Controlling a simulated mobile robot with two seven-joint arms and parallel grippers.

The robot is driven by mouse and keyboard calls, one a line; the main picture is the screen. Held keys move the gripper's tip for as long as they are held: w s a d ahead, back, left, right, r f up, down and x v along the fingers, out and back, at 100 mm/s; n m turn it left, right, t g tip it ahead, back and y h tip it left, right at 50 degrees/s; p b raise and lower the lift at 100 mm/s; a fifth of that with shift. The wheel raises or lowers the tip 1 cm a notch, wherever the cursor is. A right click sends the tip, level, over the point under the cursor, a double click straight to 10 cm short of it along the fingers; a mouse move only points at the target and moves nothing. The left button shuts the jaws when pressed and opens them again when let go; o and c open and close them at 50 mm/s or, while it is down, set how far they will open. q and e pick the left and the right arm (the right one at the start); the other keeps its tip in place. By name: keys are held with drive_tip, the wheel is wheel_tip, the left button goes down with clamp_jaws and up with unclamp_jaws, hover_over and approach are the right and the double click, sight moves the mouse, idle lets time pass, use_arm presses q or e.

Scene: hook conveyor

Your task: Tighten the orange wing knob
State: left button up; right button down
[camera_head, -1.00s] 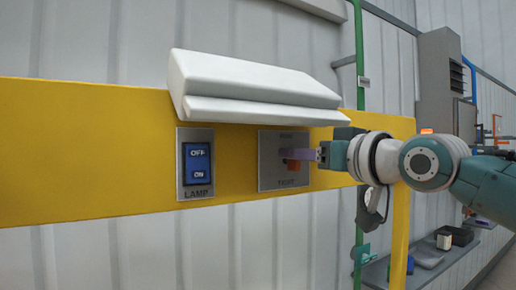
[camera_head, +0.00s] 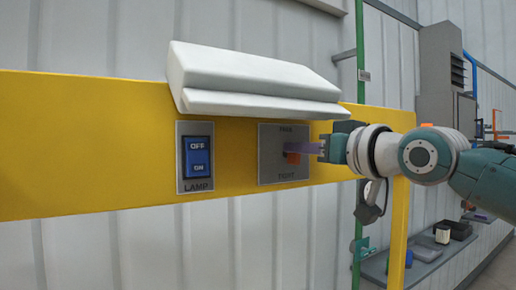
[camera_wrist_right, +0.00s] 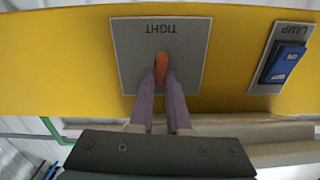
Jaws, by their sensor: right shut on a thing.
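The orange wing knob (camera_head: 292,158) sits on a grey plate (camera_head: 268,172) on the yellow panel. The plate reads FREE at the top and TIGHT at the bottom. My right gripper (camera_head: 295,148) comes in from the right with purple fingers and is shut on the knob. In the right wrist view the knob (camera_wrist_right: 161,66) stands upright between the two fingertips (camera_wrist_right: 161,84), with the word TIGHT upside down above it. The fingers partly cover the knob in the head view. My left gripper is not in view.
A blue lamp switch (camera_head: 198,158) is on a plate left of the knob. A white sloped hood (camera_head: 250,82) juts out just above both plates. A green pipe (camera_head: 360,60) runs behind the panel, and a shelf (camera_head: 415,272) with small items stands at lower right.

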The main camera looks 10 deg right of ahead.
drive_tip(key=shift+m, duration=0.4)
drive_tip(key=m+p, duration=0.1)
drive_tip(key=m, duration=0.5)
drive_tip(key=f+m+p, duration=0.1)
drive_tip(key=m+p, duration=0.1)
drive_tip(key=m, duration=0.5)
drive_tip(key=d+m+p, duration=0.1)
drive_tip(key=m, duration=0.6)
drive_tip(key=shift+w+f, duration=0.15)
drive_tip(key=shift+f, duration=0.1)
drive_tip(key=shift+m, duration=0.3)
drive_tip(key=c, duration=0.9)
unclamp_jaws()
